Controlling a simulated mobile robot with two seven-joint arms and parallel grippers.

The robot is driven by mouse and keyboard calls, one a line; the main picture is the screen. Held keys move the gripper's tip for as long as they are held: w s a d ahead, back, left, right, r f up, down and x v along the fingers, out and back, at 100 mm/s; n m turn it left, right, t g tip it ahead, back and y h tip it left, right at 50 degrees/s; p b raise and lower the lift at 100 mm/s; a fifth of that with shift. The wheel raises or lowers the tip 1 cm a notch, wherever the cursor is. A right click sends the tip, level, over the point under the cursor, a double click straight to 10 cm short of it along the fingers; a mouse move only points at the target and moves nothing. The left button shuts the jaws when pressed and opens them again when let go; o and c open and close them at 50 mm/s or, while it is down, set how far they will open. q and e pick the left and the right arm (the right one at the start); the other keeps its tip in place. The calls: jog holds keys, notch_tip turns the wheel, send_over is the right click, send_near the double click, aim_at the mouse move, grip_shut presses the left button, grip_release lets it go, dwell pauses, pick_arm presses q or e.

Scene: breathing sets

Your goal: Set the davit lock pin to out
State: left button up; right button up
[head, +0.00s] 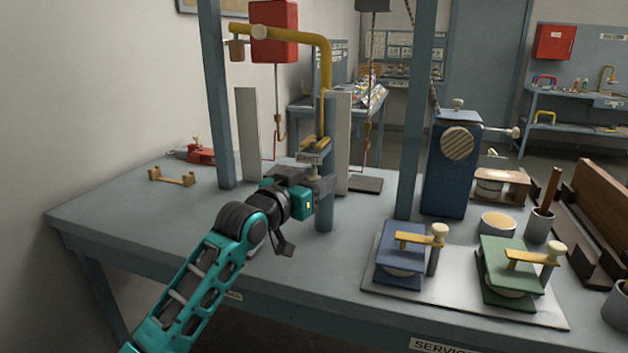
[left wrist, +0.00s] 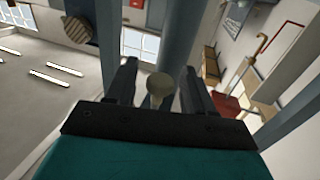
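The davit (head: 326,65) has a yellow bent arm on a blue-grey post (head: 325,215), with a small "DAVIT" label (head: 308,158) at the front. The lock pin's pale knob (head: 313,171) shows just below the label, partly hidden by my left gripper (head: 322,187). In the left wrist view the round pale knob (left wrist: 160,84) sits between my two dark fingers (left wrist: 159,86), with gaps on both sides. The left gripper is open around the knob. How far the pin sticks out of the post is hidden. My right gripper is not in view.
Blue-grey uprights (head: 407,120) rise from the bench (head: 130,215). A blue box with a crank knob (head: 450,165) stands right of the davit. A metal plate (head: 375,287) carries blue and green clamp blocks in front. The left part of the bench is mostly clear.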

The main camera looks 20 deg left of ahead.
pick_arm(q)
grip_shut()
dwell(0.4)
notch_tip(320, 180, down, 2)
jog(key=shift+f, duration=0.1)
dwell(0.3)
jog(key=shift+o, duration=0.2)
grip_release()
jog(key=shift+s, duration=0.1)
